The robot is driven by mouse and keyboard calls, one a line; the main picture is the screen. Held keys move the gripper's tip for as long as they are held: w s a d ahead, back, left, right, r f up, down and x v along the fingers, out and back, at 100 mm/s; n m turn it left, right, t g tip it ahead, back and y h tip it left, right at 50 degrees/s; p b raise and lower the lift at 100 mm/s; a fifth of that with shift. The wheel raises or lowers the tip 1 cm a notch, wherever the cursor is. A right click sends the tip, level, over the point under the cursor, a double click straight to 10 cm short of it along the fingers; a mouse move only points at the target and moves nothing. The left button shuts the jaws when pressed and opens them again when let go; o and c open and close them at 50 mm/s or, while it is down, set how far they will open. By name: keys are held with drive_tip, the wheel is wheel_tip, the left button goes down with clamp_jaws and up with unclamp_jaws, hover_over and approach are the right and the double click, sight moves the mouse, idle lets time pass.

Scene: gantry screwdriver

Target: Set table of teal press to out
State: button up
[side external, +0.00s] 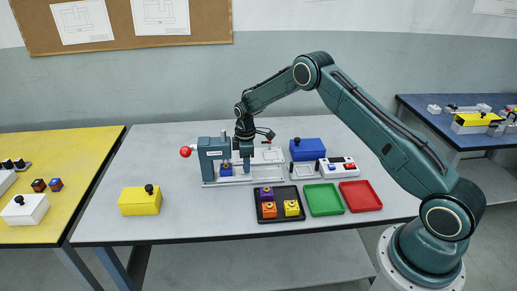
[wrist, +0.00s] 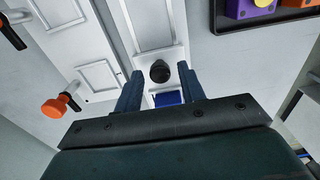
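The teal press (side external: 210,151) stands at the left end of a pale base plate, with a red ball (side external: 185,151) on its left side. A blue block (side external: 226,170) sits low beside the press body; a blue piece also shows between my fingers in the wrist view (wrist: 167,98). My gripper (side external: 246,155) points down just right of the press. In the wrist view my gripper (wrist: 159,72) is open, its two fingers on either side of a black knob (wrist: 160,71) on a pale slide. I cannot tell whether the fingers touch the knob.
A white panel with an orange knob (wrist: 52,108) lies left in the wrist view. A blue box (side external: 307,149), a switch box (side external: 336,167), a black tray (side external: 279,204) with several blocks, a green tray (side external: 323,199) and a red tray (side external: 361,195) stand rightward. A yellow box (side external: 140,201) stands front left.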

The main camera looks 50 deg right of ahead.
clamp_jaws()
drive_tip(key=s+d, duration=0.7)
drive_tip(key=shift+s+d, duration=0.2)
drive_tip(key=shift+d, duration=0.05)
drive_tip(key=shift+o, duration=1.2)
unclamp_jaws()
